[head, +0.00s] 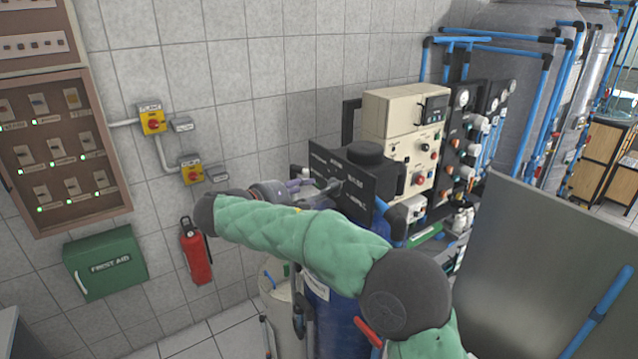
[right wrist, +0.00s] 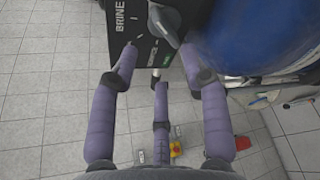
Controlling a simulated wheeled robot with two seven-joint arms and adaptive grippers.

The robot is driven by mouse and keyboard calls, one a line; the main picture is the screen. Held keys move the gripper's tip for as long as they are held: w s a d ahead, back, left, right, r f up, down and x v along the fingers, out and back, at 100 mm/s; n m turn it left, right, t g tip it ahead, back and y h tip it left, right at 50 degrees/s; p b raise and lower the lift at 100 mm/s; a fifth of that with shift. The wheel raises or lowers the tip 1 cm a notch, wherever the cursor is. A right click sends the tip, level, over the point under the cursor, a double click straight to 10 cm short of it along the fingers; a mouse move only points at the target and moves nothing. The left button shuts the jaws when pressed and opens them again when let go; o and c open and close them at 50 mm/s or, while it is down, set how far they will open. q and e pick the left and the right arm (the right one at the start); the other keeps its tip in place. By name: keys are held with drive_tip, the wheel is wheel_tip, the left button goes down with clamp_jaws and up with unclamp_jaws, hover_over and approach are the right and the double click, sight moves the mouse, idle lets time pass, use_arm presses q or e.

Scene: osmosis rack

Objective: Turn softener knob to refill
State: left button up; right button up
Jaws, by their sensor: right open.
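The softener's black panel (head: 355,190) with white lettering stands on top of a blue tank (head: 330,315) in the head view. It also shows at the top of the right wrist view (right wrist: 130,17), where the word BRINE can be read. The grey knob (right wrist: 163,24) is on the panel's face, and a grey lever shape shows in the head view (head: 333,186). My right gripper (head: 315,188) is at the panel's left. In the right wrist view its purple fingers (right wrist: 159,52) are spread, with the knob between and just beyond their tips. Whether they touch it is unclear. My left gripper is out of view.
A beige control box (head: 405,135) with gauges and blue pipes stands behind the softener. A grey metal sheet (head: 535,260) stands at the right. The tiled wall holds a fire extinguisher (head: 196,252), a first aid box (head: 104,262) and yellow switches (head: 153,120).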

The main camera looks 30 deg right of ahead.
sight(327, 187)
drive_tip(key=p+x, duration=0.1)
drive_tip(key=x, duration=0.8)
drive_tip(key=shift+d+f, duration=0.15)
drive_tip(key=shift+d, duration=0.1)
clamp_jaws()
